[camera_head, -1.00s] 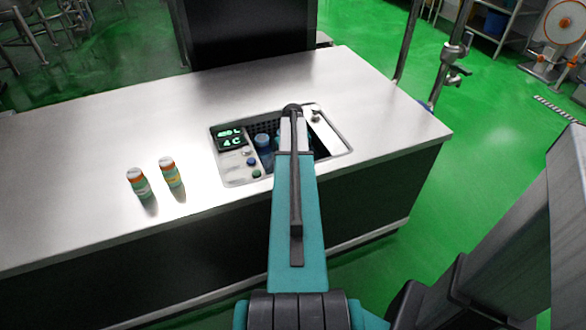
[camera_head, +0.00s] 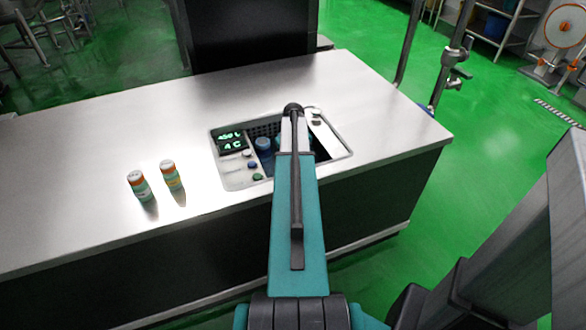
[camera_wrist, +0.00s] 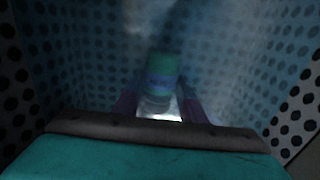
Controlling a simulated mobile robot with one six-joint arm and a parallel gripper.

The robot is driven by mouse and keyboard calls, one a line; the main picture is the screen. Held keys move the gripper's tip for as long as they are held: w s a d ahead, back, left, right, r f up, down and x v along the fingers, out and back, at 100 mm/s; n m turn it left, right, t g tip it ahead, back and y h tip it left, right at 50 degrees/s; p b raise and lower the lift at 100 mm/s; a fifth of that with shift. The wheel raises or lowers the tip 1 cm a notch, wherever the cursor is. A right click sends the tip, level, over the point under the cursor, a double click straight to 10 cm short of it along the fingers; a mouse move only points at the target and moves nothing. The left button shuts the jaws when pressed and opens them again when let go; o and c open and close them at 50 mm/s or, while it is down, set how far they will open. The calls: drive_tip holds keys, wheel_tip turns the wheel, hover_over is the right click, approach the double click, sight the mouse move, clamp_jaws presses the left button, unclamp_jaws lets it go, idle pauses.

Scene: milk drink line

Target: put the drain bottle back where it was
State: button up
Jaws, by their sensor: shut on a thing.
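A well with perforated walls is set into the steel counter, and my arm reaches down into it. In the wrist view, my gripper (camera_wrist: 160,112) is shut on a bottle (camera_wrist: 161,80) with a green end, a blue band and a paler part. The bottle stands between the two fingers, deep between the perforated walls. I cannot tell whether it touches the floor of the well. A blue-topped bottle (camera_head: 264,144) shows in the well, left of my arm, in the head view. My fingertips are hidden there behind the arm.
A control panel (camera_head: 236,168) with a lit green display and buttons borders the well's left side. Two small orange, white and green bottles (camera_head: 138,186) (camera_head: 172,175) stand on the counter (camera_head: 90,150) farther left. The rest of the counter top is clear.

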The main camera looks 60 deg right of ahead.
wheel_tip(320, 180, up, 16)
drive_tip(key=shift+r+p, duration=0.25)
drive_tip(key=shift+p, duration=0.2)
idle(0.6)
